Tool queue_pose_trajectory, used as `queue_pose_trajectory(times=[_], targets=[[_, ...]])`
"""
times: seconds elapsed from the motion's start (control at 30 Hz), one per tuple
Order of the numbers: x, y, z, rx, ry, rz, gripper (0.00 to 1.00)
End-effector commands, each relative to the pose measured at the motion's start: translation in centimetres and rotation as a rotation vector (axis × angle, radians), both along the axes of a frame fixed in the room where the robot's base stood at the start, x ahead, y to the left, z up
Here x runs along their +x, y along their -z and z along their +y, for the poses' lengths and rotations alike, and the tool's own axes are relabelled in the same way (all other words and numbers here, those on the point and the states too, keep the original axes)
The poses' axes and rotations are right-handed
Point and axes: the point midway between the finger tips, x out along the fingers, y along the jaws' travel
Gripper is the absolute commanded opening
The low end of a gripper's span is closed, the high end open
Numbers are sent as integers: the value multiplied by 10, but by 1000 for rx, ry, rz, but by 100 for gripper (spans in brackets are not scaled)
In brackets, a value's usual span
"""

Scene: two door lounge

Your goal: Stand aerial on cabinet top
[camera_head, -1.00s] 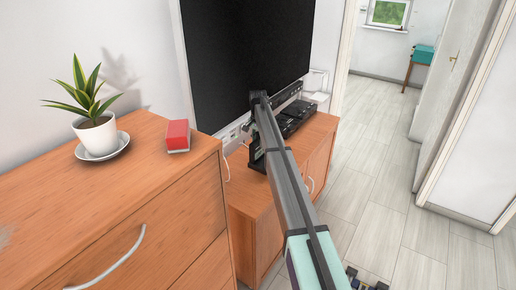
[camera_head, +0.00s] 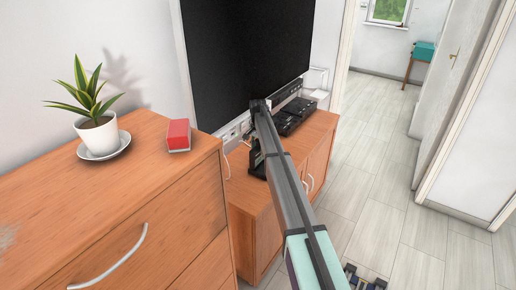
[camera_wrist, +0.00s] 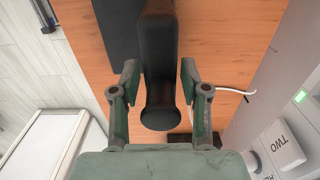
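A dark, paddle-shaped object with a rounded near end, seemingly the aerial (camera_wrist: 160,70), shows in the wrist view. It lies between the two fingers of my gripper (camera_wrist: 159,78). Narrow gaps show on both sides, so the gripper looks open around it. Its far end runs out of the top of the picture, so I cannot tell how it rests. Below it is the orange wooden top of the low cabinet (camera_wrist: 228,35). In the head view this low cabinet (camera_head: 252,203) stands under the television, and my gripper (camera_head: 256,163) is low over its left part, mostly hidden by my arm.
A taller wooden dresser (camera_head: 150,190) stands at left, with a potted plant (camera_head: 97,130) and a red box (camera_head: 178,135) on top. A television (camera_head: 235,55) rises behind the low cabinet. Black devices (camera_head: 292,115) occupy its right part. A white cable (camera_wrist: 235,91) lies near the fingers. Floor at right is clear.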

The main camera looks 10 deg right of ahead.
Motion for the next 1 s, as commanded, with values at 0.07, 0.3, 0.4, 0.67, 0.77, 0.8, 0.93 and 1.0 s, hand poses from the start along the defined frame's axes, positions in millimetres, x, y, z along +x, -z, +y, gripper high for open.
queue_pose_trajectory(times=[0.07, 0.3, 0.4, 0.67, 0.77, 0.8, 0.93, 1.0], targets=[[0, 0, 0, 0, 0, 0, 56], [0, -1, 0, 0, 0, 0, 56], [0, -5, 0, -1, 0, -1, 56], [1, -41, 0, 0, 0, -3, 56], [1, -61, 0, 0, 0, -3, 56], [1, -69, 0, 0, 0, -3, 56], [1, -92, 0, 0, 0, -3, 56], [1, -103, 0, 0, 0, -1, 56]])
